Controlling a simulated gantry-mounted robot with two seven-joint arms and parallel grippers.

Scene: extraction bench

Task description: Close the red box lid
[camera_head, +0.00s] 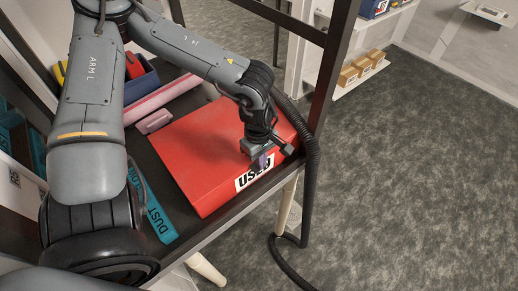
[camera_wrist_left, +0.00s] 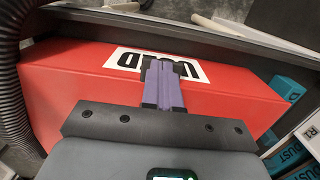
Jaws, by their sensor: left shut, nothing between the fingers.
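The red box (camera_head: 195,150) lies on the dark bench and has a white "USED" label (camera_head: 246,180) on its front side. Its red top looks flat, and I see no gap under the lid. The box also shows in the left wrist view (camera_wrist_left: 60,90), with the label (camera_wrist_left: 195,69) upside down. My left gripper (camera_head: 263,163) is shut and empty at the front edge of the box, over part of the label. Its purple fingers (camera_wrist_left: 164,68) also cover part of the label in the left wrist view. I cannot tell whether they touch the box. My right gripper is not in view.
A pink block (camera_head: 154,121) and a long pink piece (camera_head: 168,96) lie behind the box, near a blue bin (camera_head: 143,86). Teal "DUST" boxes (camera_head: 158,215) stand at the left. A black corrugated hose (camera_head: 311,180) hangs by the right end. Open floor (camera_head: 400,180) lies beyond.

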